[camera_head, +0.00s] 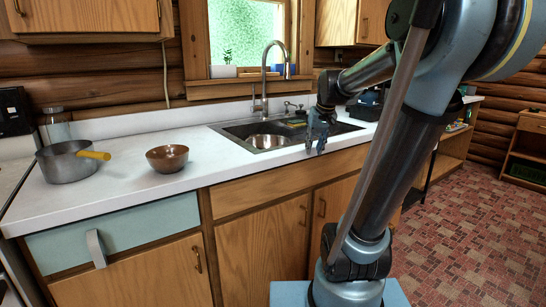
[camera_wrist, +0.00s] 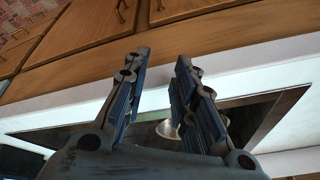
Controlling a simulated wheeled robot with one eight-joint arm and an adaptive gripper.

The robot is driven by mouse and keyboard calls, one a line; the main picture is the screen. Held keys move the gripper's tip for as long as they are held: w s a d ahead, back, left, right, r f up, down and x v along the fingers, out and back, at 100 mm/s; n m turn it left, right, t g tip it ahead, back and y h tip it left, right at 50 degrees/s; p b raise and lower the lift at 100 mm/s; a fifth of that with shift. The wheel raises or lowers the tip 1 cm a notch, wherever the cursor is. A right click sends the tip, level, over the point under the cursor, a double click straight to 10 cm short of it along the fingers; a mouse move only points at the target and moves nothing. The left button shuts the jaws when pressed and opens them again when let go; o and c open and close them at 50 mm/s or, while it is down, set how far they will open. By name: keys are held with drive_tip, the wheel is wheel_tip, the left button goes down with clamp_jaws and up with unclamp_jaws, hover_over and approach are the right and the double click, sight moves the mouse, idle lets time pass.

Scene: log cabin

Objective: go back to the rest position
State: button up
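My gripper (camera_head: 317,142) hangs at the end of my arm in the head view, over the front edge of the counter by the sink (camera_head: 250,130). In the wrist view its two fingers (camera_wrist: 162,55) stand apart with a clear gap between them. Nothing is held. Behind the fingers, the wrist view shows the counter edge, the wooden cabinet fronts (camera_wrist: 80,45) and part of the dark-rimmed sink (camera_wrist: 262,112). My arm reaches from the right of the head view to the left and down.
A grey pot (camera_head: 68,165) with a yellow handle and a brown bowl (camera_head: 167,158) stand on the left of the white counter (camera_head: 120,188). A tall faucet (camera_head: 266,75) rises behind the sink. Open brick-patterned floor (camera_head: 465,225) lies at right.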

drive_tip(key=s+d+f+g, duration=0.1)
drive_tip(key=s+d+f, duration=0.1)
drive_tip(key=s+f, duration=0.6)
drive_tip(key=s+d+f+h, duration=0.1)
drive_tip(key=s+f, duration=0.8)
drive_tip(key=s, duration=0.7)
drive_tip(key=shift+d+f+g, duration=0.15)
drive_tip(key=shift+d+g, duration=0.2)
drive_tip(key=shift+g, duration=0.05)
